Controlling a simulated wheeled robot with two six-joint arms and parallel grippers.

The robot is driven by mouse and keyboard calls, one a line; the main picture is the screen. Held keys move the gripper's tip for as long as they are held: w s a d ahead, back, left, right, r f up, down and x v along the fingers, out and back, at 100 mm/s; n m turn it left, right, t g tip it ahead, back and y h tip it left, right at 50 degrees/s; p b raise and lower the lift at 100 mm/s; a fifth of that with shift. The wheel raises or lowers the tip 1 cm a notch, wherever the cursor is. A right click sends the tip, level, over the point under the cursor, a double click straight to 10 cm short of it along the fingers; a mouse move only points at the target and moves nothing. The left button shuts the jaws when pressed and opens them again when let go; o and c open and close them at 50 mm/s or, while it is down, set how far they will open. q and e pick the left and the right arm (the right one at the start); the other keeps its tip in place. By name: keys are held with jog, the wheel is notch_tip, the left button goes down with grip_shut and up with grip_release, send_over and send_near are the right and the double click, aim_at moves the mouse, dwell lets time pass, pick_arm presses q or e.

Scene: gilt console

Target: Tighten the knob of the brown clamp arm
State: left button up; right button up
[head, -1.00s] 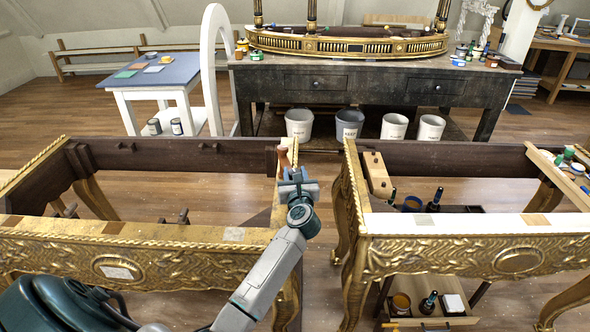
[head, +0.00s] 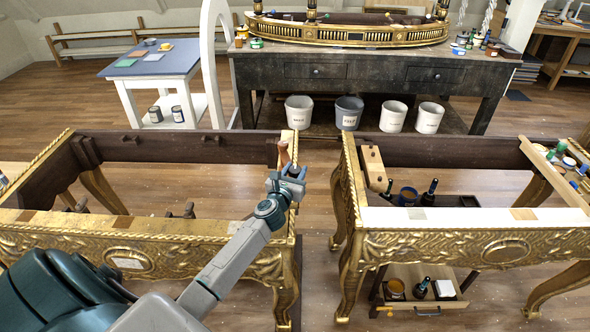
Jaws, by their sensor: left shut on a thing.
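The brown clamp arm (head: 283,152) stands at the right end of the left gilt console frame (head: 60,240), by its inner rail. My left gripper (head: 291,172) is just below and in front of it in the head view, tilted. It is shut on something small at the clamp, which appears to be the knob. The fingers hide the knob, so its shape and how far it is turned cannot be seen. My right gripper is not in view.
A second gilt console frame (head: 480,245) stands close on the right, with a narrow gap between. Jars and bottles (head: 428,193) sit inside it. A dark workbench (head: 370,75) with several buckets is behind. A blue-topped table (head: 150,58) is at the back left.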

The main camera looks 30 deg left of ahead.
pick_arm(q)
jog(key=shift+r, duration=0.15)
jog(key=o, duration=1)
jog(key=shift+s, duration=0.25)
jog(key=b+v, duration=0.1)
jog(key=v, duration=0.9)
jog(key=shift+s+d, duration=0.1)
